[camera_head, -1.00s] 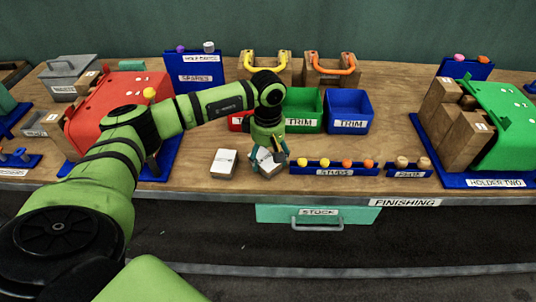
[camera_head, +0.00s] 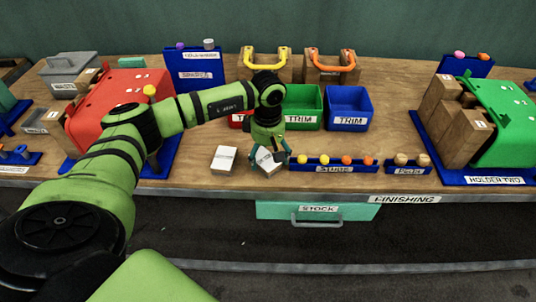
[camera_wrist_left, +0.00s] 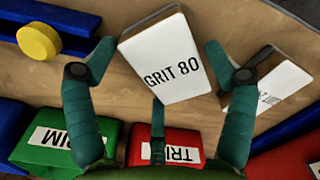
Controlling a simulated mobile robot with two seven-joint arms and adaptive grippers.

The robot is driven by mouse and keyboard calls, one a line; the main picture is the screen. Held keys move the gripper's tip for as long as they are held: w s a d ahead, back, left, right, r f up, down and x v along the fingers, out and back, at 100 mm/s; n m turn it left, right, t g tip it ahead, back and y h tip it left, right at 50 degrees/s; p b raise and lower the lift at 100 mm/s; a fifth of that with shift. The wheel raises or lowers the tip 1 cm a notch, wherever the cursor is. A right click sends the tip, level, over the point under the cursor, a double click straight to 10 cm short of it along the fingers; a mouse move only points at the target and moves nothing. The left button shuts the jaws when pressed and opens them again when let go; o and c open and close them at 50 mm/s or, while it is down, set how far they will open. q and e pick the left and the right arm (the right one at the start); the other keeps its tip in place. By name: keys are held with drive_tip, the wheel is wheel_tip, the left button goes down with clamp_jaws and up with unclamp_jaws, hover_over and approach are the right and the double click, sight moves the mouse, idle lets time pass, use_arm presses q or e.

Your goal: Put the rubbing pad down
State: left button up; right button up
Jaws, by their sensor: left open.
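A rubbing pad with a white top marked GRIT 80 (camera_wrist_left: 172,66) lies on the wooden bench near its front edge, turned at an angle. It also shows in the head view (camera_head: 267,162). My left gripper (camera_head: 269,157) is over this pad, pointing down. In the left wrist view its fingers (camera_wrist_left: 160,52) are spread on either side of the pad, with small gaps visible. A second white-topped pad (camera_head: 223,159) lies just to the left in the head view and at the right in the wrist view (camera_wrist_left: 270,84). My right gripper is not in view.
A blue studs rack (camera_head: 334,169) stands close right of the pad. Green (camera_head: 304,108) and blue (camera_head: 348,109) trim bins stand behind. The red press (camera_head: 112,104) is left, the green press (camera_head: 508,128) right. Bare bench lies right of the blue bin.

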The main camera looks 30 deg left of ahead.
sight(268, 156)
use_arm(q)
wheel_tip(268, 156, up, 12)
drive_tip(key=b, duration=0.3)
drive_tip(key=shift+f, duration=0.2)
idle(0.3)
